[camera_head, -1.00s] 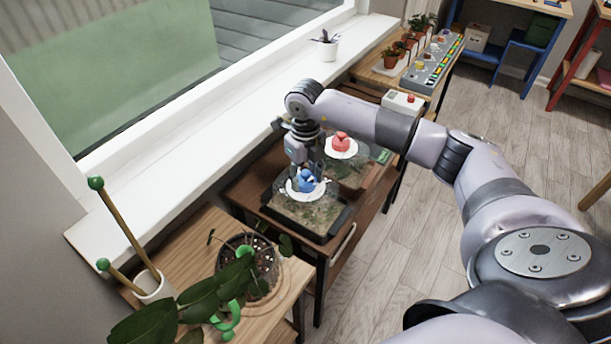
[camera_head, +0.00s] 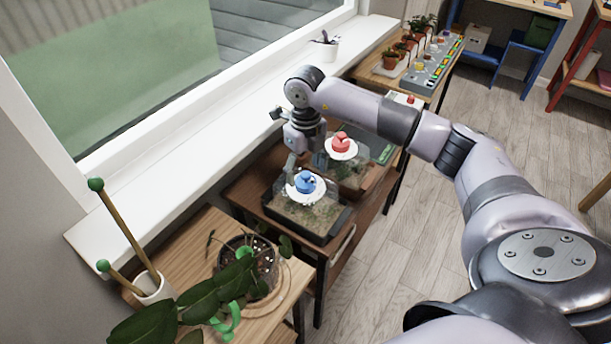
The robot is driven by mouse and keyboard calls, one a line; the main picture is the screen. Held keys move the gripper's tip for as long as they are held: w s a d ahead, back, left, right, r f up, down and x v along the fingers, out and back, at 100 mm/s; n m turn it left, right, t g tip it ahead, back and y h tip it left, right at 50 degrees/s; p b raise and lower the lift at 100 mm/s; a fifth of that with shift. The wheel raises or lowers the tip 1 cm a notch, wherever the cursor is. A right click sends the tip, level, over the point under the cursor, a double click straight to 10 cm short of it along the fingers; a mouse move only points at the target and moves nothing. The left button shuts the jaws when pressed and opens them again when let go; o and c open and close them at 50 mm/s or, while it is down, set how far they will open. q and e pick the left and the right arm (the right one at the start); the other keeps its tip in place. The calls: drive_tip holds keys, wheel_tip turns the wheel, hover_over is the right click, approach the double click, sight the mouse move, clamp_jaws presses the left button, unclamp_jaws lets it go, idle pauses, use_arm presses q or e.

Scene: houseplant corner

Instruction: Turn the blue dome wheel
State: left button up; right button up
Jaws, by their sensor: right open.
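The blue dome wheel (camera_head: 306,181) sits on a white disc on top of the nearer clear-walled planted box (camera_head: 310,219). It shows almost whole. My right gripper (camera_head: 304,161) is open and empty, just behind and above the blue wheel, with a small gap in the picture between fingers and wheel. Whether a finger still touches the disc's far edge I cannot tell. The red wheel (camera_head: 341,143) sits on a similar box just beyond, close to the right of my gripper. My left gripper is out of view.
Both boxes stand on a dark wooden cabinet (camera_head: 243,190) beside the white window sill (camera_head: 215,140). A leafy potted plant (camera_head: 250,262) stands on the nearer wooden table. Small pots and a panel with coloured buttons (camera_head: 432,66) stand further back.

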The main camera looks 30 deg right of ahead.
wheel_tip(320, 180, up, 9)
idle(0.3)
idle(0.5)
